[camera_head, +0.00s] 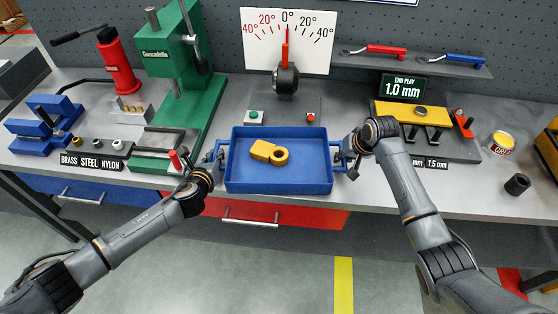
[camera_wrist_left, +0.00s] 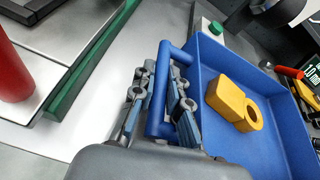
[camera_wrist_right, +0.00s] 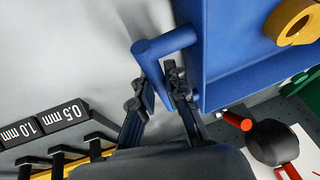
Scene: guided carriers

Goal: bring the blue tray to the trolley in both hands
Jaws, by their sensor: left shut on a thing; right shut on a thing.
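The blue tray (camera_head: 300,183) is at the front edge of the bench in the head view, with a yellow part with a round eye (camera_head: 268,152) lying in it. My left gripper (camera_head: 218,155) is at the tray's left side, and in the left wrist view its fingers (camera_wrist_left: 160,110) are shut on the blue side handle (camera_wrist_left: 178,52). My right gripper (camera_head: 348,155) is at the tray's right side, and in the right wrist view its fingers (camera_wrist_right: 163,88) are shut on the other handle (camera_wrist_right: 165,43). The trolley is not in view.
A green press (camera_head: 180,70) stands left of the tray, a dial gauge board (camera_head: 288,40) behind it. A yellow-topped fixture (camera_head: 412,113), a tin (camera_head: 501,142) and a dark cylinder (camera_head: 517,184) are to the right. Open floor (camera_head: 290,270) with a yellow stripe lies in front.

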